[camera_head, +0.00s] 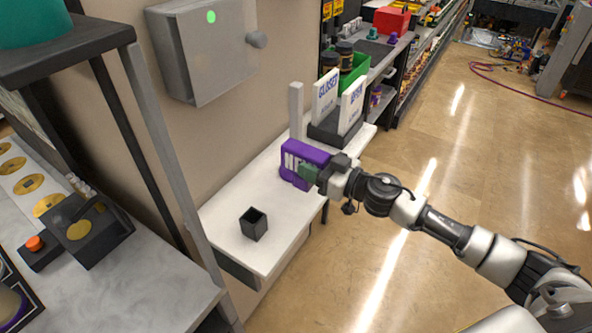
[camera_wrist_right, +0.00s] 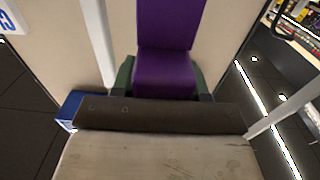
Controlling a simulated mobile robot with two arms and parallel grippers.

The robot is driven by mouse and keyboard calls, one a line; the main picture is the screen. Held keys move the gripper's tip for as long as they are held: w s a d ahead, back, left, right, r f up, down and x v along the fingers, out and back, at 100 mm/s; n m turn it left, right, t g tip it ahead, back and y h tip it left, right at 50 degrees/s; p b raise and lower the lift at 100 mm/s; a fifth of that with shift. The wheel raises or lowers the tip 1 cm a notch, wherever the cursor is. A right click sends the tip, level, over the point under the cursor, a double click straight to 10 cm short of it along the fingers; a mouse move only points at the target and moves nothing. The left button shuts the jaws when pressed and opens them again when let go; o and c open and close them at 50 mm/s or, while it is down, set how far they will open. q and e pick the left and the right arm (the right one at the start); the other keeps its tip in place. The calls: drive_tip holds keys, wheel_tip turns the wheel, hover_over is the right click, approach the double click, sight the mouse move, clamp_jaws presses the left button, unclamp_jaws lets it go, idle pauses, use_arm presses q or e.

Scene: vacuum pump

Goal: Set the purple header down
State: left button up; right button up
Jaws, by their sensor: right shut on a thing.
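The purple header (camera_head: 303,153), with white lettering on its front, is held at the right part of the white shelf table (camera_head: 225,205). My right gripper (camera_head: 311,174) comes in from the right and is shut on the header, green fingertips against its end. In the right wrist view the header (camera_wrist_right: 168,35) stands out between the green fingertips (camera_wrist_right: 163,80). I cannot tell whether its underside touches the table. My left gripper is not in view.
A small black open box (camera_head: 254,224) stands on the table's front part. A grey post (camera_head: 296,110) and a black holder with white cards (camera_head: 338,128) stand behind the header. A grey wall box (camera_head: 205,50) hangs above. The tabletop between box and header is clear.

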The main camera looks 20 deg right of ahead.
drive_tip(key=w+d+r, duration=0.3)
drive_tip(key=w+d, duration=0.1)
drive_tip(key=d, duration=0.2)
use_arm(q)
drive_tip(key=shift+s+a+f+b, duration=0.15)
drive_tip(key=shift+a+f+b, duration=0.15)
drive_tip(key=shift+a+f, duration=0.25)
use_arm(e)
drive_tip(key=shift+s+a+f, duration=0.15)
drive_tip(key=shift+a+f, duration=1.55)
drive_tip(key=shift+a, duration=0.2)
drive_tip(key=shift+s+a+f, duration=0.2)
drive_tip(key=shift+a+f, duration=1.55)
drive_tip(key=shift+a, duration=0.15)
drive_tip(key=shift+s+a+f, duration=0.15)
drive_tip(key=shift+a+f, duration=1.55)
drive_tip(key=shift+a, duration=0.2)
drive_tip(key=shift+f, duration=0.15)
drive_tip(key=o, duration=0.9)
